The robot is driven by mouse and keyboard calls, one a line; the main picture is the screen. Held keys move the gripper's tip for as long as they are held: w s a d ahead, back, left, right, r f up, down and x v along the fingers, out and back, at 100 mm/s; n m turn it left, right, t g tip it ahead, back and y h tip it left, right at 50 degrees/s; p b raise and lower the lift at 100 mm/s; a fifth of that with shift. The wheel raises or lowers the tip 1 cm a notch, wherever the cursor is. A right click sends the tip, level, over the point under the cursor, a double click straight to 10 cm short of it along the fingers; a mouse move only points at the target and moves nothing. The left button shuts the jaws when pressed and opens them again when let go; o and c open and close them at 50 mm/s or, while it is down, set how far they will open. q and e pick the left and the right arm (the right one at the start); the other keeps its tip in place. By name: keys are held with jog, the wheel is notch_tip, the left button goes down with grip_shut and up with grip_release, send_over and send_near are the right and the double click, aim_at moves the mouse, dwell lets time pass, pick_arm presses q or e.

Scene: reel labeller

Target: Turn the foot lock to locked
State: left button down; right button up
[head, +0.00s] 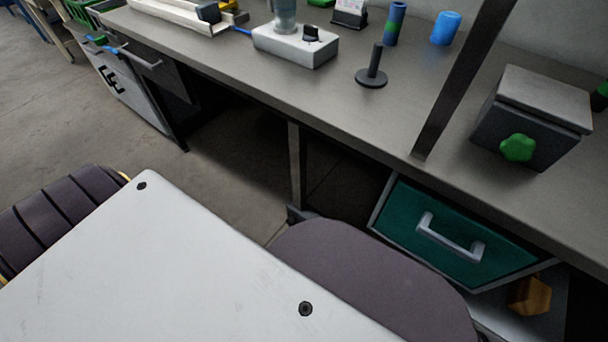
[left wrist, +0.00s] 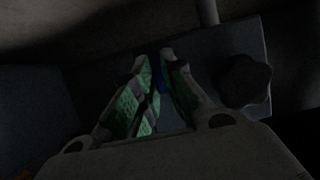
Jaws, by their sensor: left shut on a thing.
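In the dark left wrist view, my left gripper (left wrist: 166,68) has its green-padded fingers close together at the tips. Between the tips is a small blue piece (left wrist: 162,74), mostly hidden by the fingers. It may be part of the foot lock, but I cannot tell which way it is set. Behind the fingers is a dark grey panel (left wrist: 205,50). A dark lobed knob (left wrist: 243,82) is just right of the fingers, apart from them. Neither gripper shows in the head view, and no foot lock can be made out there.
A long grey workbench (head: 250,80) crosses the head view. On it are a box with a green knob (head: 516,148), a black post (head: 375,65) and a blue cylinder (head: 446,28). A teal drawer (head: 450,235) is below. Floor (head: 70,125) shows at left.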

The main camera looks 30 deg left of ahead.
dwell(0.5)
pick_arm(q)
jog(key=c, duration=1.5)
grip_release()
jog(key=shift+r, duration=0.15)
jog(key=shift+r, duration=4.8)
jog(key=shift+w+r, duration=0.1)
jog(key=shift+r, duration=0.05)
